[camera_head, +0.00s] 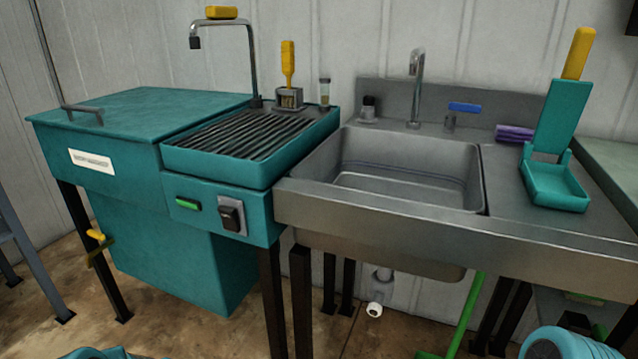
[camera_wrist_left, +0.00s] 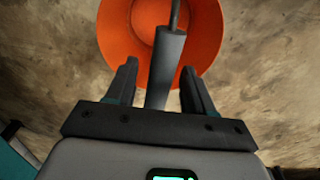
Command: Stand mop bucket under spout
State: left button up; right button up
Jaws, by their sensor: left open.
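The orange mop bucket (camera_wrist_left: 205,25) shows from above in the left wrist view, over a brown floor. A dark grey bar-like handle (camera_wrist_left: 165,65) crosses in front of its bowl. My left gripper (camera_wrist_left: 157,80) is open, with one finger on each side of the handle; I cannot tell whether they touch it. The bucket is not in the head view. There, a curved spout (camera_head: 417,62) rises behind the steel sink, and a drain pipe (camera_head: 376,300) with a white end hangs below it. Another bent spout (camera_head: 222,30) stands over the teal washer. My right gripper is not in view.
The steel sink (camera_head: 300,205) stands beside the teal parts washer (camera_head: 145,110). A green pole (camera_head: 466,318) leans under the sink, among dark legs. A teal dustpan-like piece (camera_head: 556,140) stands on the right counter. Bare floor (camera_head: 345,335) shows below the sink.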

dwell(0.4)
pick_arm(q)
jog(key=shift+b, duration=0.35)
jog(key=shift+b, duration=0.35)
grip_shut()
dwell(1.5)
